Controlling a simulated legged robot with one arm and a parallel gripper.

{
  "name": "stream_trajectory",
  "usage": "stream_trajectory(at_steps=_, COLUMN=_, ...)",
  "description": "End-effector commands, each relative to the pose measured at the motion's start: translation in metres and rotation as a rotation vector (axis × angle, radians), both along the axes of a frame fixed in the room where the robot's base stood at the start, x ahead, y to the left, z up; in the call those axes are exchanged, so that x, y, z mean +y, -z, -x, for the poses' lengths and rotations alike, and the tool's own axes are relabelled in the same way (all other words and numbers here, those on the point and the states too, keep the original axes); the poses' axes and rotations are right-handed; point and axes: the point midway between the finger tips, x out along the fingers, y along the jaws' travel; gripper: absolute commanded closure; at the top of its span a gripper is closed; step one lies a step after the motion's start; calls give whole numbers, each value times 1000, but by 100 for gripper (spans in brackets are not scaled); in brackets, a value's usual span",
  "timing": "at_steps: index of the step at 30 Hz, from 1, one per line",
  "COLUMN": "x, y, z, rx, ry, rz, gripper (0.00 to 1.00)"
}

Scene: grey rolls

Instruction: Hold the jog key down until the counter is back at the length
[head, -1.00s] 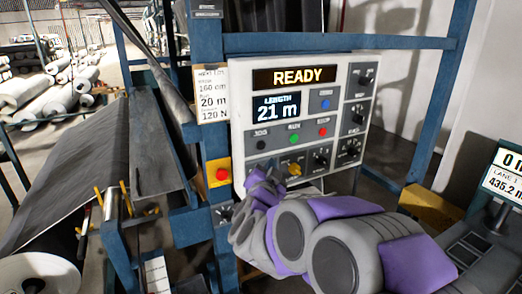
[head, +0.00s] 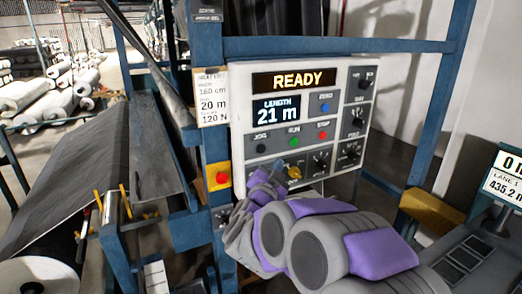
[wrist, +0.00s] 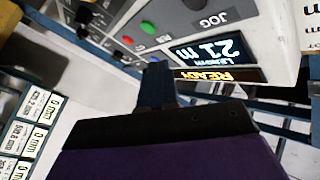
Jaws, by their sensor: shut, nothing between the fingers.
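The control panel (head: 240,85) shows READY on its upper display (head: 297,80) and LENGTH 21 m on the counter (head: 276,110). The black jog key (head: 261,148) sits at the left of the key row, beside the green run key (head: 292,142) and the red stop key (head: 323,135). A card (head: 212,97) at the panel's left reads 20 m. My gripper (head: 277,165) is shut and empty just below the key row. In the wrist view its fingers (wrist: 157,72) point at the panel, apart from the jog key (wrist: 195,4) at the top edge.
A yellow selector knob (head: 294,172) is close beside my gripper. A red stop button on a yellow box (head: 220,176) is left of the panel. Blue frame posts (head: 208,60) and a grey sheet (head: 85,165) stand left. A console (head: 470,260) is at lower right.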

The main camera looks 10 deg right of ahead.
Motion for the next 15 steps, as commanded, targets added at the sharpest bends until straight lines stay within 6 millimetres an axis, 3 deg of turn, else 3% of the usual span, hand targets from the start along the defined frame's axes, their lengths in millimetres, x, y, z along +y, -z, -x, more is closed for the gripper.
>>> stream_trajectory(at_steps=15, x=21, y=-2, z=-60, rx=0, ry=-1, rz=0, gripper=100)
